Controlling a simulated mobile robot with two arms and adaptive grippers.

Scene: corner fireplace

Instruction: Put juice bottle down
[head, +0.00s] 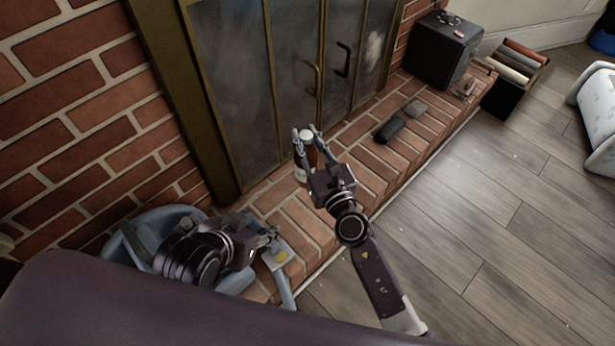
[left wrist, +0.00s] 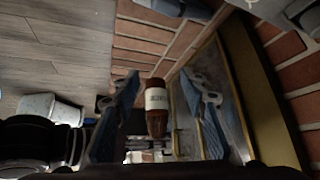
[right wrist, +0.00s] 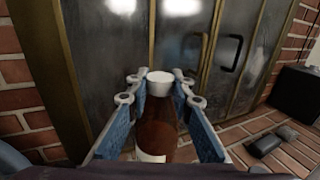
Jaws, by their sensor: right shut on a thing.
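The juice bottle (right wrist: 160,137) is brown with a white cap and a pale label. My right gripper (head: 309,135) is shut around it, with one finger on each side; the fingers also show in the right wrist view (right wrist: 160,80). In the head view the bottle (head: 301,172) looks roughly upright over the brick hearth (head: 365,158), partly hidden by the gripper. I cannot tell whether its base touches the bricks. My left gripper (head: 272,243) is low over the near hearth, open and empty. Its wrist view shows the bottle (left wrist: 156,86) beyond its spread fingers (left wrist: 165,85).
Glass fireplace doors (head: 230,80) with handles stand close behind the bottle. A dark object (head: 389,130) and a grey one (head: 415,107) lie farther along the hearth. A black box (head: 440,50) and a crate (head: 505,98) stand beyond.

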